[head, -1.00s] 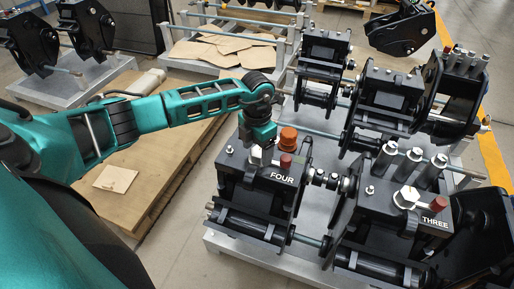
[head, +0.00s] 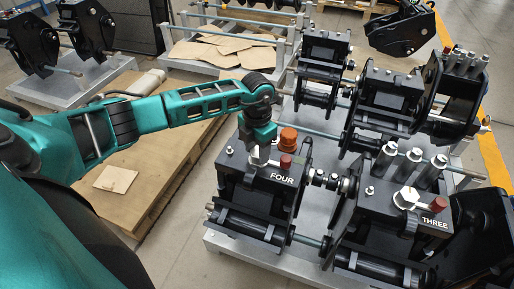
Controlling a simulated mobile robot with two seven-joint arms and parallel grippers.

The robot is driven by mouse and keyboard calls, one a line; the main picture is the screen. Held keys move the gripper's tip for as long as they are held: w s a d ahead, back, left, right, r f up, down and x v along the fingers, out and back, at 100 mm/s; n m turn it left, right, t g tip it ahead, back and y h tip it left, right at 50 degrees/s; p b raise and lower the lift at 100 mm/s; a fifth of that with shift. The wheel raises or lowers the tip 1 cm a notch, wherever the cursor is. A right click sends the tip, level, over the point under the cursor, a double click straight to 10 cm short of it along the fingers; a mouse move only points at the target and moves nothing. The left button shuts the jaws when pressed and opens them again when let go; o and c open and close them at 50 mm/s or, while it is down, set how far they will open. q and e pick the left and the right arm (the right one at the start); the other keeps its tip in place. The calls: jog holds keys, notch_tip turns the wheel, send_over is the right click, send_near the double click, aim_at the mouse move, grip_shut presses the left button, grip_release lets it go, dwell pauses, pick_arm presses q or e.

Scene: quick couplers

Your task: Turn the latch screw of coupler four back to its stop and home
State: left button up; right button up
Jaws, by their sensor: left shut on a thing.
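Coupler four (head: 243,183) is a black block marked FOUR on a grey rack at the centre. My left gripper (head: 260,150) points down over its top and is shut on the pale metal latch screw (head: 260,156). The fingers are small here and partly hidden by the wrist. My right gripper is not in view.
Coupler three (head: 384,208) stands close on the right, with a pale hex head, a red part (head: 439,204) and several upright metal cylinders (head: 410,163). More black couplers (head: 385,95) stand behind. A wooden pallet (head: 150,185) lies under my left arm.

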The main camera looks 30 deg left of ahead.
aim_at(257, 153)
pick_arm(q)
jog(key=shift+d+n+p, duration=0.1)
jog(key=shift+n+p, duration=0.3)
jog(key=shift+n, duration=1.2)
jog(key=o, duration=1)
jog(key=shift+o, duration=0.2)
notch_tip(257, 153, up, 13)
